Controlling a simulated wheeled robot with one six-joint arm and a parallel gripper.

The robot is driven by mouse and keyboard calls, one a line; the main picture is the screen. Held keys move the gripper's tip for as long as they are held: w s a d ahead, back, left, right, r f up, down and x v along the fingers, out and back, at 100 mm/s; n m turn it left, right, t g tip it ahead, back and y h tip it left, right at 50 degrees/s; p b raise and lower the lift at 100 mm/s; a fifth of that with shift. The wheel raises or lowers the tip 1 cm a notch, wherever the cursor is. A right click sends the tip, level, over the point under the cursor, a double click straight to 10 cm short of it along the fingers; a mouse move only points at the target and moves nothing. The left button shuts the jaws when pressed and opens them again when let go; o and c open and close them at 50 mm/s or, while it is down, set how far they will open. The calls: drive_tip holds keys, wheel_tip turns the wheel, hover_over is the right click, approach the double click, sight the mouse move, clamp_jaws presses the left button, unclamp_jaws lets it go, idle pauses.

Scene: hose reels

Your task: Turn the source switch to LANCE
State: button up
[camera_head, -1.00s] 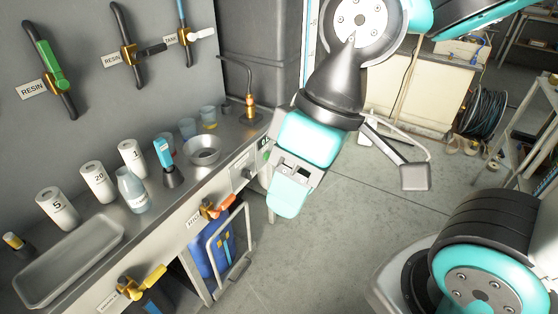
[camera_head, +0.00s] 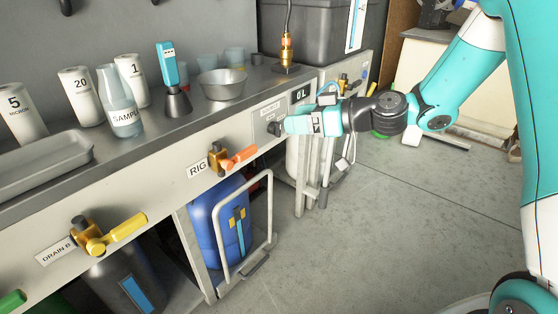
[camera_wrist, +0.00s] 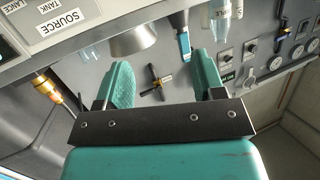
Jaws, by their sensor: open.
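The source switch (camera_head: 275,128) is a small dark knob on the front panel of the bench, below the SOURCE label (camera_head: 268,106). My gripper (camera_head: 292,125) points left at this panel, with its fingertips close beside the knob and partly over it. I cannot tell whether they touch it. In the wrist view my gripper (camera_wrist: 162,75) has its two teal fingers wide apart with nothing held between them. The SOURCE label (camera_wrist: 59,22) shows there at upper left, with TANK and LANCE markings near it. The knob's pointer direction is too small to tell.
A level display (camera_head: 301,93) sits right of the switch panel. The orange-handled RIG valve (camera_head: 232,160) and yellow-handled DRAIN B valve (camera_head: 110,235) stick out of the bench front. A metal bowl (camera_head: 222,84) stands on top. Open floor (camera_head: 400,240) lies in front.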

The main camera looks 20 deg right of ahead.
sight(280, 129)
drive_tip(key=w+d+f+m+t+h+b, duration=0.1)
drive_tip(key=w+d+f+t+b, duration=0.2)
drive_tip(key=d+f, duration=0.3)
drive_tip(key=w+d+f+m+t+h+b, duration=0.1)
drive_tip(key=w+d+f+m+t+b, duration=0.15)
drive_tip(key=d+f+b, duration=0.35)
drive_tip(key=shift+n+t, duration=0.35)
drive_tip(key=shift+n, duration=0.1)
drive_tip(key=p+x, duration=0.1)
drive_tip(key=x, duration=0.5)
drive_tip(key=p+x, duration=0.1)
drive_tip(key=x, duration=0.5)
drive_tip(key=f+p+x, duration=0.1)
drive_tip(key=p+x, duration=0.1)
drive_tip(key=x, duration=0.4)
drive_tip(key=shift+s+a+f, duration=0.1)
drive_tip(key=shift+s+a, duration=0.1)
drive_tip(key=shift+a, duration=0.25)
drive_tip(key=shift+c, duration=0.4)
drive_tip(key=c, duration=0.8)
